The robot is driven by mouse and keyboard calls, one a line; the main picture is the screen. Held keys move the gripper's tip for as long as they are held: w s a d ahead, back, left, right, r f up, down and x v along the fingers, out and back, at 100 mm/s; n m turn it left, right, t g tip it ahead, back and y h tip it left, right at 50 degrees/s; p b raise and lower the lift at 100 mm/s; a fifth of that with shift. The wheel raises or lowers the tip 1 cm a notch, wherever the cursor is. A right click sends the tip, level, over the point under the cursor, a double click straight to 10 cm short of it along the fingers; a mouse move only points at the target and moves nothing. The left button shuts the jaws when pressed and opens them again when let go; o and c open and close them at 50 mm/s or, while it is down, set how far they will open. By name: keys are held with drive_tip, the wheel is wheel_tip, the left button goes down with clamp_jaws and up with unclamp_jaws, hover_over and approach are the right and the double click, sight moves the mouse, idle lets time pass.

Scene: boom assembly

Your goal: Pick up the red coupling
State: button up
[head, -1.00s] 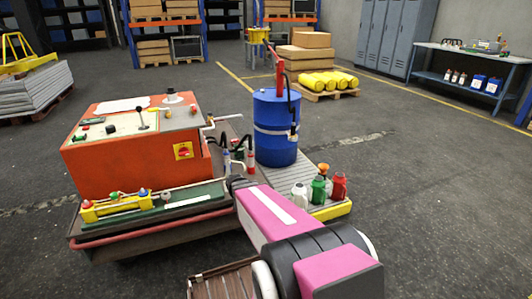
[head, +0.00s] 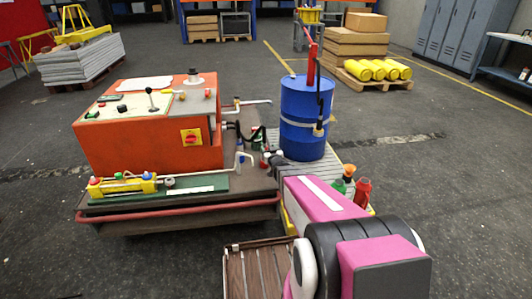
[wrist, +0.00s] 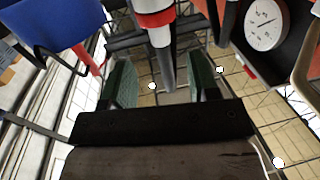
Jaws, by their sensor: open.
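The red coupling (wrist: 155,20) shows at the top of the wrist view as a red collar with a white band, with a grey rod below it. In the head view only a small red part, probably the coupling (head: 264,160), shows beside the end of my arm. My gripper (wrist: 162,76) is open, its two green-padded fingers on either side of the grey rod. The rod lies between them in the picture; I cannot tell whether it is at their depth. No contact shows. In the head view my arm hides most of the gripper.
A blue drum (head: 305,140) stands behind my arm. Bottles, including a red one (head: 362,192), stand to the right. A round gauge (wrist: 266,25) is close by in the wrist view.

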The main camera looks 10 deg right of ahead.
sight(265, 145)
drive_tip(key=w, duration=0.2)
drive_tip(key=w+a, duration=0.1)
drive_tip(key=w, duration=0.5)
drive_tip(key=shift+a+f, duration=0.15)
drive_tip(key=shift+a, duration=0.05)
clamp_jaws()
